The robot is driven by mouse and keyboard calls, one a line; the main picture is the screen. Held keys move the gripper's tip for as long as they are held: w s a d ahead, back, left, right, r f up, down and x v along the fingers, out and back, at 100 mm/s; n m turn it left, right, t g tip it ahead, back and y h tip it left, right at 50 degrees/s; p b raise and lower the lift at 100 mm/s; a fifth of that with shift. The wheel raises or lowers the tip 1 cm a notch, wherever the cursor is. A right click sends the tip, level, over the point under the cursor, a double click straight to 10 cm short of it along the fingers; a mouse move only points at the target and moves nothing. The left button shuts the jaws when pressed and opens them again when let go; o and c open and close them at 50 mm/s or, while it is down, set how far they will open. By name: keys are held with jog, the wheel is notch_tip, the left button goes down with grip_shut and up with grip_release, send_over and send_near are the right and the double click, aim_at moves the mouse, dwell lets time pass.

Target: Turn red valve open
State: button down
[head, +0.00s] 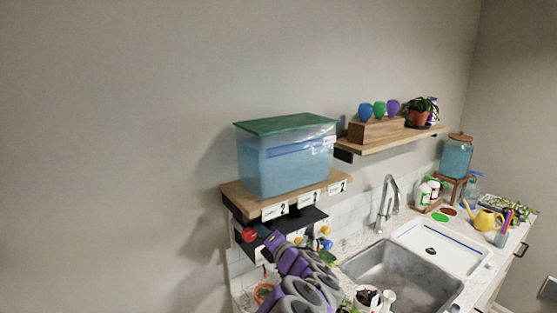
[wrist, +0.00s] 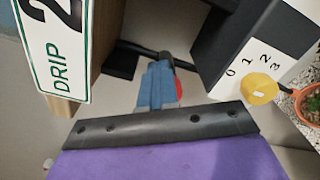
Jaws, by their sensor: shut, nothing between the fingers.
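The red valve (head: 249,235) is at the left end of the dark panel under the wooden shelf in the head view. In the wrist view only a red sliver of the valve (wrist: 179,91) shows, mostly hidden behind my gripper's blue fingers. My gripper (wrist: 157,72) is shut with nothing between its fingers. In the head view my gripper (head: 263,231) is just right of the red valve, very close to it. I cannot tell whether they touch.
A yellow knob (wrist: 259,90) on a 0-to-3 dial sits right of my gripper in the wrist view. A "DRIP" sign (wrist: 58,45) is at the left. A blue water tank (head: 285,160) stands on the shelf above. A potted plant (wrist: 309,103) is at the right edge.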

jog(key=b, duration=0.2)
jog(key=shift+f+b, duration=0.35)
dwell(0.5)
jog(key=shift+w+d+r, duration=0.15)
jog(key=shift+d+r, duration=0.05)
jog(key=b+v, duration=0.1)
jog(key=v, duration=0.5)
jog(key=shift+b, duration=0.35)
jog(key=shift+w+d+r, duration=0.1)
